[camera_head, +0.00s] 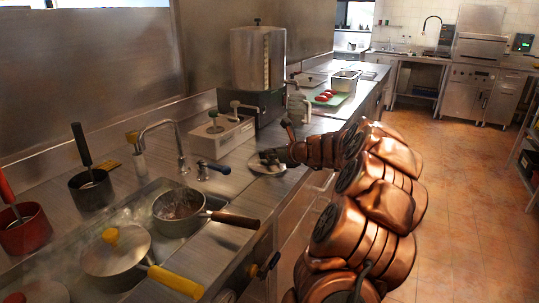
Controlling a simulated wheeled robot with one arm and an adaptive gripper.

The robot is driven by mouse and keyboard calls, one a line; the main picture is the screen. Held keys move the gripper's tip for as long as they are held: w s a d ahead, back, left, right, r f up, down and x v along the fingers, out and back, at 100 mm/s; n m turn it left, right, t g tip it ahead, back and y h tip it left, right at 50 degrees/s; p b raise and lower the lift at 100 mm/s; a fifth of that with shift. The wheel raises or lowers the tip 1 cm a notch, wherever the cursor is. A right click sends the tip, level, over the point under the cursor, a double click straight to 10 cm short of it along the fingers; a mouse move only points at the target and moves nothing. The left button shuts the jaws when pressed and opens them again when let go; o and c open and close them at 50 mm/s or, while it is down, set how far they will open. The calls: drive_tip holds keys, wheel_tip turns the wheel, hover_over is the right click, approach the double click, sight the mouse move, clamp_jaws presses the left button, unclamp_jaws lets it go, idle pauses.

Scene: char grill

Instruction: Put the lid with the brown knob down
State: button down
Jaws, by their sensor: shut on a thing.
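My gripper (270,157) is at the middle of the counter, at the end of my copper-coloured arm. It is shut on the top of a pale round lid (263,168), and its fingers hide the knob. The lid looks level, at or just above the counter top; I cannot tell whether it touches. An uncovered saucepan (178,224) with a brown handle stands to the left and nearer, with dark contents and steam.
A lidded pan (118,262) with a yellow knob and handle stands front left. Red (25,236) and dark (92,195) pots hold ladles. A tap (181,150), a metal box (222,137) and a tall urn (258,60) stand behind. Bare counter (225,188) lies left of the lid.

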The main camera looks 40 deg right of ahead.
drive_tip(key=shift+f, duration=0.1)
drive_tip(key=c, duration=0.8)
unclamp_jaws()
drive_tip(key=v, duration=1.2)
